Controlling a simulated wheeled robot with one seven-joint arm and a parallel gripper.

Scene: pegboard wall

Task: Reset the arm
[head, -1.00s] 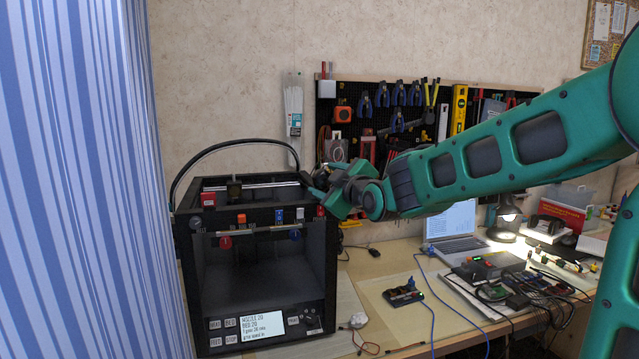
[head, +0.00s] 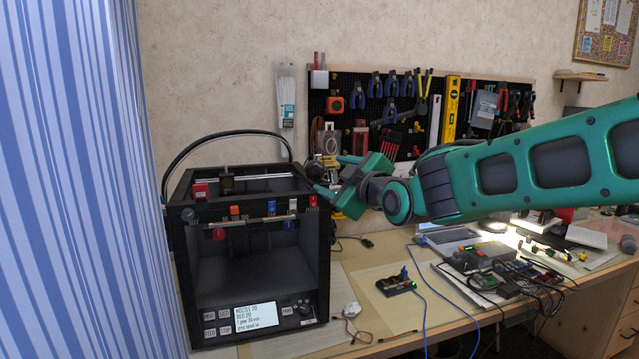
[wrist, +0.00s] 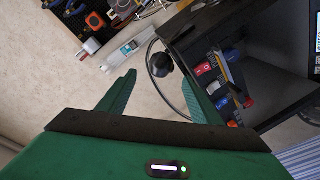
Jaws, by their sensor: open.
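My green arm reaches in from the right in the head view. My gripper (head: 338,182) is at the upper right corner of the black 3D printer (head: 322,250), beside its frame. In the wrist view my gripper (wrist: 158,98) shows two green fingers spread apart with nothing between them. The printer (wrist: 195,45) is just beyond the right finger there, with its coloured switches (wrist: 215,80) close to that fingertip. I cannot tell from these views whether the finger touches the printer.
A pegboard (head: 420,150) with tools hangs on the wall behind my arm. The desk holds a laptop (head: 455,238), a small circuit board (head: 396,285) and wired electronics (head: 490,268). A blue striped curtain (head: 95,180) stands at the left.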

